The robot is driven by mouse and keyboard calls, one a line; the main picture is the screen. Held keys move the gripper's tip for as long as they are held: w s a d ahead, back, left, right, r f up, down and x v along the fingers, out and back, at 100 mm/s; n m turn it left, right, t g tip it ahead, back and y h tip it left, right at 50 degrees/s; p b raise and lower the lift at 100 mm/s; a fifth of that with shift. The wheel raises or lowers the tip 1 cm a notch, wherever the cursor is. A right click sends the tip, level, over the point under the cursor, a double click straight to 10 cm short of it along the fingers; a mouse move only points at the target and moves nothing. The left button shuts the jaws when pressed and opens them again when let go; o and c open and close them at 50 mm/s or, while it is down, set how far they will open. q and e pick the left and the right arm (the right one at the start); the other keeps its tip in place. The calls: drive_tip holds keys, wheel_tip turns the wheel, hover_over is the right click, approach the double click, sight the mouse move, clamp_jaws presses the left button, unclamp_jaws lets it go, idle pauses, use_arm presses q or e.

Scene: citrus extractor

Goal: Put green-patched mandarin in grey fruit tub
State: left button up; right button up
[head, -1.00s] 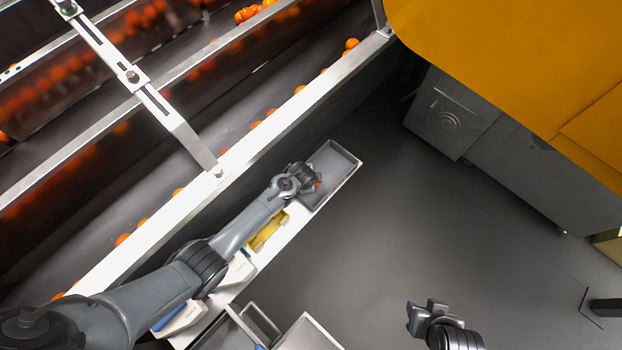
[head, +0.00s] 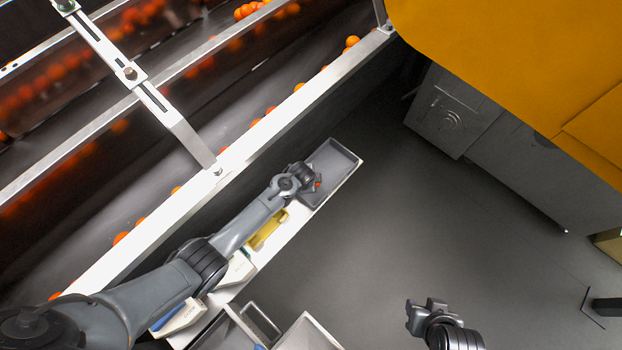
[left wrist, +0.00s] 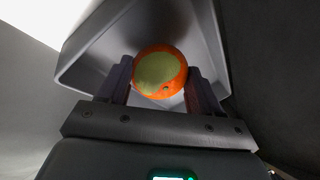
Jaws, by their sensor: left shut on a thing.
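The green-patched mandarin (left wrist: 160,72) is orange with a large pale green patch, seen in the left wrist view. My left gripper (left wrist: 160,85) is shut on it, one finger on each side. The grey fruit tub (left wrist: 85,70) lies behind and around the mandarin in that view. In the head view the tub (head: 335,160) stands at the end of a white ledge, and my left gripper (head: 314,184) is over its near part. Only a bit of orange shows there. The gap between mandarin and tub floor is unclear. My right gripper (head: 428,305) is away over the floor, with its jaws unclear.
A yellow object (head: 268,230) and pale boxes (head: 180,318) sit along the ledge beneath my left arm. A conveyor with a white rail (head: 255,140) and many oranges runs behind. A large orange-yellow machine (head: 510,60) stands upper right. The dark floor at centre is clear.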

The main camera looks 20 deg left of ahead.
use_arm(q)
drive_tip(key=shift+f+b, duration=0.6)
drive_tip(key=shift+f, duration=0.3)
drive_tip(key=o, duration=1.1)
drive_tip(key=shift+r, duration=0.1)
drive_tip(key=shift+o, duration=0.4)
drive_tip(key=shift+s+r+p, duration=0.2)
drive_tip(key=shift+r+p, duration=0.35)
drive_tip(key=shift+p, duration=0.05)
drive_tip(key=p+v, duration=0.6)
drive_tip(key=v, duration=0.3)
drive_tip(key=shift+s+r, duration=0.15)
drive_tip(key=shift+r, duration=0.15)
